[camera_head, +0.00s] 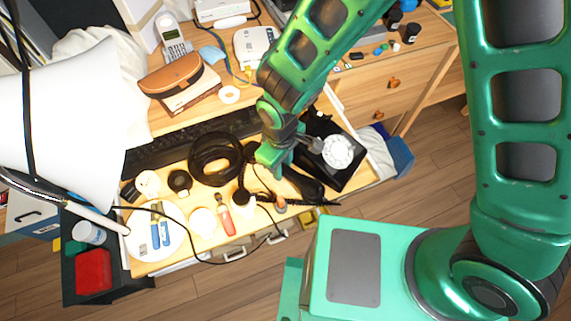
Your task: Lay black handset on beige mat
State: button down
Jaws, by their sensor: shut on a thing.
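The black dial phone (350,172) with a white dial stands at the right end of the light wooden desk surface. My gripper (284,162) is just left of the phone, above the desk. It is shut on the black handset (304,186), which shows as a dark long shape slanting down to the right beside the phone. The fingertips are partly hidden by my own arm. A round pale mat or plate (141,246) lies at the front left with blue items on it. I cannot tell whether it is the beige mat.
A red-handled tool (225,218) and several small round items lie along the desk's front. A keyboard (150,157) runs behind. A white lamp shade (70,110) blocks the left. A brown case (172,75) sits farther back.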

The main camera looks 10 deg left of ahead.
jog(key=c, duration=1.5)
grip_release()
jog(key=shift+f, duration=0.1)
jog(key=shift+o, duration=0.2)
notch_tip(320, 180, up, 12)
